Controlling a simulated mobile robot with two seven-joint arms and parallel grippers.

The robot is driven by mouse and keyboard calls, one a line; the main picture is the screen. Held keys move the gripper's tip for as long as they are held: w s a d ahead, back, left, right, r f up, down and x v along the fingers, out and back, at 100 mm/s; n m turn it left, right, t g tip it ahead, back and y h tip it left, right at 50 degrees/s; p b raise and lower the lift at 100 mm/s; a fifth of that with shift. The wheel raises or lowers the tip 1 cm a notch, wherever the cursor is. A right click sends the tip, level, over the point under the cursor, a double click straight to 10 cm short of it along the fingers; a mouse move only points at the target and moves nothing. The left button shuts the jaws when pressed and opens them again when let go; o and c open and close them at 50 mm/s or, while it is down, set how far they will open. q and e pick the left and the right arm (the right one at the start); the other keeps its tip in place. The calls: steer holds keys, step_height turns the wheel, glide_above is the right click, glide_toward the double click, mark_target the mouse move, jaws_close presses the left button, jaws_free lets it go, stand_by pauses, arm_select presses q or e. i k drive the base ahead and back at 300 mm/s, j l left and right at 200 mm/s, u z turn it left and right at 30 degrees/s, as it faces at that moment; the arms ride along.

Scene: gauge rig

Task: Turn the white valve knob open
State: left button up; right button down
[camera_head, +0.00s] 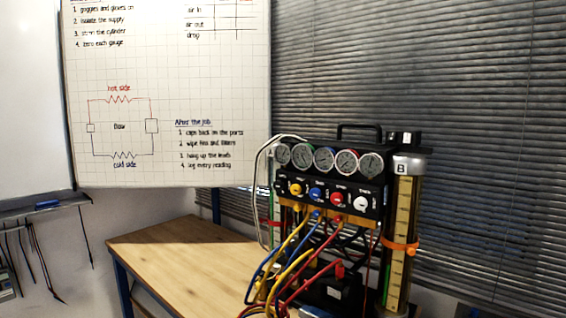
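The white valve knob (361,203) is the rightmost of a row of coloured knobs on the front of the black gauge rig (325,185). To its left are a red knob (337,199), a blue knob (316,194) and a yellow knob (295,189). Nothing touches the white knob. It is too small to tell how far it is turned. Several round gauges sit in a row above the knobs. Neither of my grippers is in view.
The rig stands at the right end of a wooden table (170,245), whose left part is bare. Yellow, blue and red hoses hang in front of the rig. A clear cylinder (402,240) marked B stands at its right. Window blinds and a whiteboard (190,60) are behind.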

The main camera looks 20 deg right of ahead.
mark_target(360, 203)
steer(key=z, duration=1.25)
